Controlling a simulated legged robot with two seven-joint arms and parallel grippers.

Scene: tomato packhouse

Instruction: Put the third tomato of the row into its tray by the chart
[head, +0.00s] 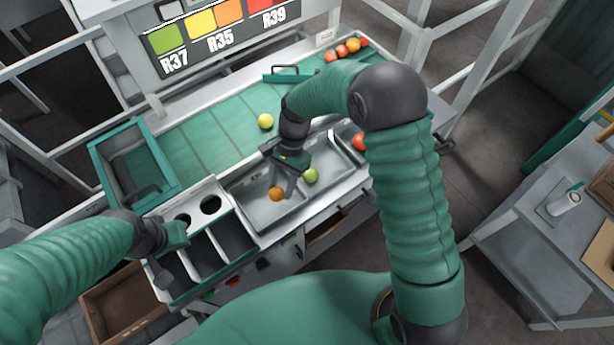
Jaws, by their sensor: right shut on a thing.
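My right gripper (284,189) points down into the left part of a metal tray (245,199) and is shut on an orange tomato (276,195), low over the tray floor. Its fingers partly hide the contact. A green tomato (310,175) lies in the same tray, just right of the fingers. A yellow-green tomato (265,121) lies alone on the green belt (215,134). The colour chart (215,35) shows green, yellow, orange and red patches with R37, R35 and R39. My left gripper (176,235) is over the dark bins at the left; its jaws are unclear.
Several red and orange tomatoes (342,50) sit at the belt's far end. A red tomato (359,142) is partly hidden behind my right arm. A teal crate (113,147) stands left of the belt. A plate with two round holes (190,208) adjoins the tray.

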